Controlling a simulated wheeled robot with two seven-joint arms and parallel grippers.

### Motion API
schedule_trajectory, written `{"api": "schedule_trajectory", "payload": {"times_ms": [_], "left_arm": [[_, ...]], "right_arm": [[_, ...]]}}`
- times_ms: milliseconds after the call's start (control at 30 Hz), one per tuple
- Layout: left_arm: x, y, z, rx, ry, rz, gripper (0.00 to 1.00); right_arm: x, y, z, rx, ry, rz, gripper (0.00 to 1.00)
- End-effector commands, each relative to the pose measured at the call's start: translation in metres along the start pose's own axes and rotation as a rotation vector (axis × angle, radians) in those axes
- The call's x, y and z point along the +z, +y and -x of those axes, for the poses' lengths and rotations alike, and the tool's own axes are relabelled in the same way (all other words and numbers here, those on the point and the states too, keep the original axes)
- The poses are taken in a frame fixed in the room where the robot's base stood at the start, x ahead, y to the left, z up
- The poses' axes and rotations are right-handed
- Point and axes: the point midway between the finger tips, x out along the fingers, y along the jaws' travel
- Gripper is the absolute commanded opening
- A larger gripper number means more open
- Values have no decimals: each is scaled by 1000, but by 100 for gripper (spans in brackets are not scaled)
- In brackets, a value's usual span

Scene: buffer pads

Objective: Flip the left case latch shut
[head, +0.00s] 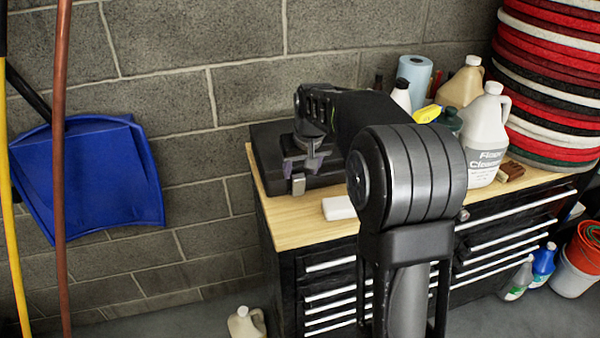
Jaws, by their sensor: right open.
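A black case (266,158) lies on the left end of the wooden bench top, partly hidden behind my right arm. A small grey metal piece (298,184), which looks like the left latch, shows low on its front; whether it is flipped up or down is not clear. My right gripper (303,166) is open and points down at the case front, just above and close to this piece. I cannot tell if they touch. The right part of the case front is hidden by my arm. My left gripper is not in view.
Several bottles, a blue roll (415,75) and a floor cleaner jug (484,135) stand at the right. Stacked pads (550,80) rise behind. A blue dustpan (88,175) hangs at left.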

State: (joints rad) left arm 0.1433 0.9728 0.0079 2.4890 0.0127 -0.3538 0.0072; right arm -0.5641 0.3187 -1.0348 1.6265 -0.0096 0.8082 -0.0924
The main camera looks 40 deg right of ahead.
Motion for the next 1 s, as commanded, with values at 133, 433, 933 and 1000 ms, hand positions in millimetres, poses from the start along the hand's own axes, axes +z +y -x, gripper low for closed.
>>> {"api": "schedule_trajectory", "payload": {"times_ms": [133, 433, 933, 1000], "left_arm": [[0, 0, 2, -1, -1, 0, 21], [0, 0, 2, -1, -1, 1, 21], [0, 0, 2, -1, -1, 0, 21], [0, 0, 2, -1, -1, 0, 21]], "right_arm": [[0, 1, -20, 2, -2, 0, 53], [0, 0, -28, -1, 1, 0, 53], [0, 0, -28, 0, 1, 0, 19], [0, 0, -28, 0, 1, 0, 13]]}}
